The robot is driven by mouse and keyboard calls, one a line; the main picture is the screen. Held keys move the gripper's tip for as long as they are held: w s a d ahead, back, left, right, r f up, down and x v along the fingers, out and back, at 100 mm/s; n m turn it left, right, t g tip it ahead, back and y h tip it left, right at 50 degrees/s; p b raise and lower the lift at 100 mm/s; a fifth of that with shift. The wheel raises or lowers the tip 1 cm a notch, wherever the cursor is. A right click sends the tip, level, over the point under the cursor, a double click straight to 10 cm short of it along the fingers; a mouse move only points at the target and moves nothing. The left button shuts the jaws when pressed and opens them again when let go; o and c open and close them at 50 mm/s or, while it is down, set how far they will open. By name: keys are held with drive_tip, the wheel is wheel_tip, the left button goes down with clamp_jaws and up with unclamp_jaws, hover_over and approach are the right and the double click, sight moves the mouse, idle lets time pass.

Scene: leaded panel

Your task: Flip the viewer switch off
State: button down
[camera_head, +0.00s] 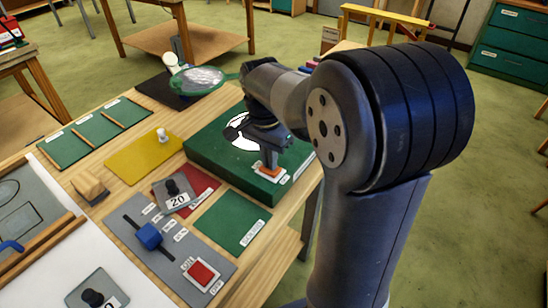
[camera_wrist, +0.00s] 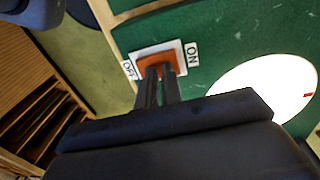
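The viewer switch is an orange rocker (camera_head: 270,171) on a white plate at the near right corner of the green viewer box (camera_head: 216,150). In the wrist view the orange rocker (camera_wrist: 148,63) lies between an OFF label (camera_wrist: 129,69) on the left and an ON label (camera_wrist: 192,54) on the right. The viewer's round window (camera_head: 240,132) shows bright white. My gripper (camera_head: 271,160) points down over the rocker; in the wrist view its fingertips (camera_wrist: 159,71) are together and cover the rocker's near middle. I cannot tell whether they touch it. Nothing is held.
A grey panel (camera_head: 190,238) with a blue slider and a red ON/OFF switch (camera_head: 202,272) stands nearer. The table's right edge is close to the box.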

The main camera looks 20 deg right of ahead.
drive_tip(key=shift+a+f, duration=0.15)
drive_tip(key=shift+f, duration=0.15)
drive_tip(key=shift+w+r, duration=0.1)
drive_tip(key=shift+r, duration=0.25)
wheel_tip(320, 180, up, 11)
drive_tip(key=shift+w+f+p, duration=0.15)
drive_tip(key=shift+w+p, duration=0.05)
drive_tip(key=shift+p, duration=0.2)
drive_tip(key=shift+a, duration=0.1)
drive_tip(key=r, duration=0.1)
drive_tip(key=r+p, duration=0.1)
drive_tip(key=a+r+g, duration=0.1)
drive_tip(key=shift+w+r+h+p, duration=0.15)
drive_tip(key=shift+w+h+p, duration=0.15)
drive_tip(key=shift+w+p, duration=0.05)
drive_tip(key=f, duration=0.4)
drive_tip(key=s+d+f, duration=0.1)
drive_tip(key=f, duration=0.4)
drive_tip(key=s+f, duration=0.1)
drive_tip(key=f, duration=0.3)
drive_tip(key=shift+s+d+f, duration=0.1)
drive_tip(key=shift+d+f, duration=0.2)
drive_tip(key=shift+f, duration=0.1)
